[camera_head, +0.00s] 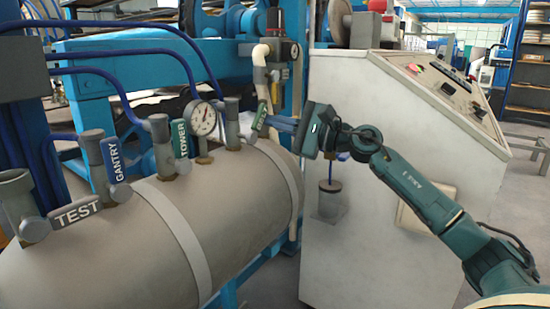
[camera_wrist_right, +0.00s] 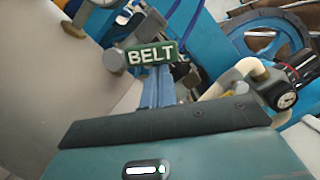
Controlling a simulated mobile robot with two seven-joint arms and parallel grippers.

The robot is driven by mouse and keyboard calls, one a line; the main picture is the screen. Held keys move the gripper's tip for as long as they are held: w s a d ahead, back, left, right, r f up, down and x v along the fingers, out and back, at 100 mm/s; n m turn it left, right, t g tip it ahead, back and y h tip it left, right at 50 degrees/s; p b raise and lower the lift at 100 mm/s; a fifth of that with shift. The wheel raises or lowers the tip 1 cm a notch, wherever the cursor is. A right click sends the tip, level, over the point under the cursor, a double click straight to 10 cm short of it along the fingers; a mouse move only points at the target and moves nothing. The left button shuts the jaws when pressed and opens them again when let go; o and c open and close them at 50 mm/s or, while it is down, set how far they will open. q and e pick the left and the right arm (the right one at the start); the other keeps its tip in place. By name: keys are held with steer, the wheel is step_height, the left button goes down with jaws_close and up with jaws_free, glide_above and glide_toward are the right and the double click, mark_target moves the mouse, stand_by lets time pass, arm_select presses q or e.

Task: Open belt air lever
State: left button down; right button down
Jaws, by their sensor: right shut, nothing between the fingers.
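The belt air lever is a green handle marked BELT (camera_wrist_right: 152,53), on a grey valve at the far end of the tank. In the head view the belt lever (camera_head: 260,117) is small and tilted. My right gripper (camera_head: 276,122) reaches in from the right, with its blue fingertips beside the lever. In the right wrist view the fingers (camera_wrist_right: 158,88) are together, with their tips just below the label. Nothing is held between them. I cannot tell whether they touch the lever. My left gripper is not in view.
The grey tank (camera_head: 130,255) also carries levers marked TEST (camera_head: 76,213), GANTRY (camera_head: 113,160) and TOWER (camera_head: 180,139), plus a pressure gauge (camera_head: 203,118). A light control cabinet (camera_head: 350,85) stands close behind my right arm. Pipes and a regulator (camera_head: 283,52) rise beyond the lever.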

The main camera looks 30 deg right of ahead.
mark_target(262, 112)
steer(key=n, duration=0.1)
steer(key=r+n, duration=0.1)
steer(key=a+n+b, duration=0.1)
steer(key=n, duration=0.1)
steer(key=shift+s+r+g, duration=0.2)
steer(key=shift+r+g, duration=0.1)
steer(key=shift+g, duration=0.1)
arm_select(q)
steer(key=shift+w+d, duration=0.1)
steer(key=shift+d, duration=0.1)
arm_select(e)
steer(key=shift+s+a+r+n+g, duration=0.15)
steer(key=shift+a+r+n+g, duration=0.15)
steer(key=shift+n, duration=0.5)
steer(key=shift+s+a+r+n+g, duration=0.1)
steer(key=shift+a+r+n+g, duration=0.2)
steer(key=shift+n, duration=0.5)
